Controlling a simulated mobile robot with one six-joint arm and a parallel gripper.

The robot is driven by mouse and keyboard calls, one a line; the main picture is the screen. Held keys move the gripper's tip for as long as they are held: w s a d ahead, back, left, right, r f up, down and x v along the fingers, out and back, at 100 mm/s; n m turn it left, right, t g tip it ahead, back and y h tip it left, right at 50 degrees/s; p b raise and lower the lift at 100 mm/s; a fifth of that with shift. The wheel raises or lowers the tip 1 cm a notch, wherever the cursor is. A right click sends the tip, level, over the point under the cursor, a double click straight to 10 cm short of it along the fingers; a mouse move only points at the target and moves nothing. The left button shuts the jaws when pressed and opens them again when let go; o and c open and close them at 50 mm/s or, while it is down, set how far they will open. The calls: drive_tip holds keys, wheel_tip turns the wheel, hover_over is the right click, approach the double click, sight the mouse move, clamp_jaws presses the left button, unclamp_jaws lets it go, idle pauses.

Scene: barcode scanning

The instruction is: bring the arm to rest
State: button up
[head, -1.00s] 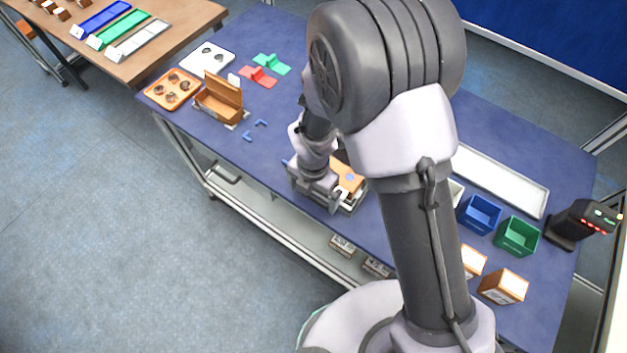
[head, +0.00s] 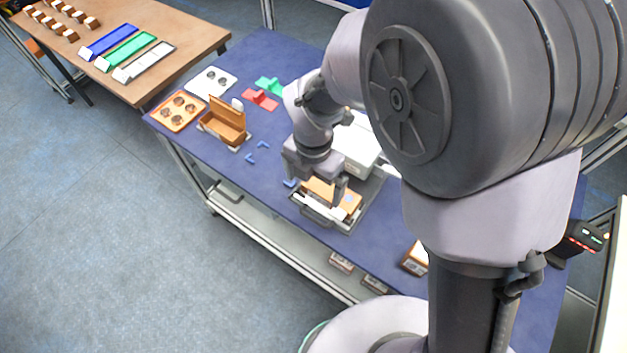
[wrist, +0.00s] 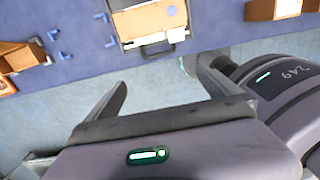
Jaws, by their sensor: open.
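My gripper (head: 315,178) is open and empty, with its two fingers spread apart. In the head view it hangs above the blue table (head: 262,68), over or just before a case with an orange-brown box (head: 333,193) in it. In the wrist view the fingers (wrist: 82,92) point toward the table's front edge, and the same orange-brown box (wrist: 150,20) lies beyond them, apart from them. My upper arm hides much of the table's right side in the head view.
An open brown box (head: 226,122), an orange tray (head: 178,110), a white tray (head: 212,82), and red (head: 260,100) and green (head: 270,85) pieces stand at the left. A white box (head: 357,145) is behind my gripper. A scanner (head: 580,238) stands at the right. Floor at left is clear.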

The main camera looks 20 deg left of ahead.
drive_tip(key=d+r+m+t+y+b, duration=0.2)
drive_tip(key=d+r+m+b, duration=0.3)
drive_tip(key=d+m+b, duration=0.7)
drive_tip(key=s+d+m+t+b, duration=0.2)
drive_tip(key=s+d+m, duration=0.2)
drive_tip(key=m, duration=0.8)
drive_tip(key=s+d+m+t+b, duration=0.1)
drive_tip(key=s+d+m, duration=0.3)
drive_tip(key=m, duration=0.8)
drive_tip(key=shift+s+d+m+t+b, duration=0.3)
drive_tip(key=shift+s+t+b, duration=0.15)
drive_tip(key=shift+s, duration=0.3)
